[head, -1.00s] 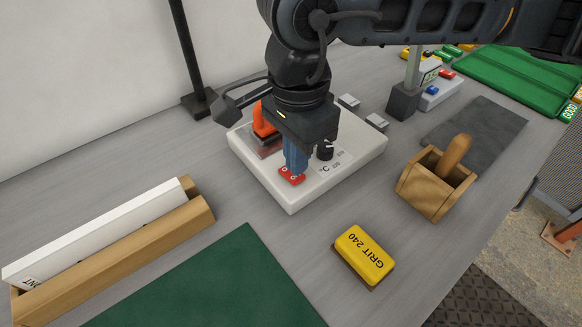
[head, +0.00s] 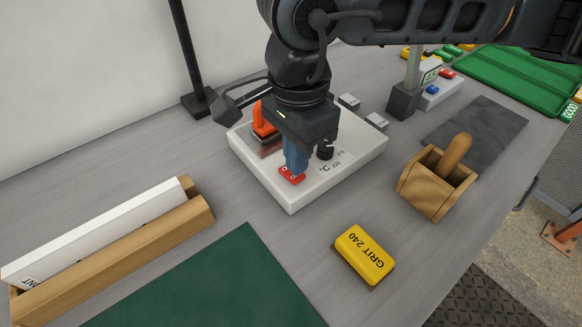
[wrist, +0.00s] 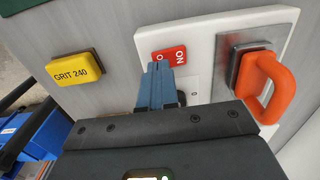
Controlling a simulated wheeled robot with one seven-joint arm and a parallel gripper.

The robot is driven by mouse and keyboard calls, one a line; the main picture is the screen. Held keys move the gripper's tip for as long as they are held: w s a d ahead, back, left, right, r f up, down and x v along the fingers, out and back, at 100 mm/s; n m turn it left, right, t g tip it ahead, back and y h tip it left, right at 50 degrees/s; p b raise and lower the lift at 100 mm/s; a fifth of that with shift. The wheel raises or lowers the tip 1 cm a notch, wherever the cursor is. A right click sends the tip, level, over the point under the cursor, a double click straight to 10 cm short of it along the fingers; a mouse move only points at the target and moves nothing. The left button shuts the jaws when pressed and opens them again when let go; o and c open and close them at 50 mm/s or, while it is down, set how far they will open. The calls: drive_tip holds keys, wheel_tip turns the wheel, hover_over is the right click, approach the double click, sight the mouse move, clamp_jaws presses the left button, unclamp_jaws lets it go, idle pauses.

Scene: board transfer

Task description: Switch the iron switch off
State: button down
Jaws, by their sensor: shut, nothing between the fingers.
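The iron switch (head: 298,178) is a small red rocker on the front part of a white station (head: 291,204). In the wrist view the red switch (wrist: 176,54) shows white lettering, partly covered by my fingertips. My gripper (head: 292,172) points down with its blue fingers closed together and empty, the tips at the switch. In the wrist view my gripper (wrist: 158,66) overlaps the left part of the switch. I cannot tell whether the tips press on it. The orange-handled iron (head: 262,122) rests on its metal plate behind my fingers.
A black knob (head: 325,150) stands close right of my fingers. A yellow GRIT 240 block (head: 364,255) lies in front. A wooden box (head: 424,190) with a handled tool is at right. A green mat (head: 215,285) and a wooden rack (head: 120,250) are at left.

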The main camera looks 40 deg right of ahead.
drive_tip(key=shift+f+b, duration=0.9)
drive_tip(key=shift+b, duration=0.2)
idle(0.5)
drive_tip(key=shift+r+p, duration=1)
drive_tip(key=shift+r, duration=2.55)
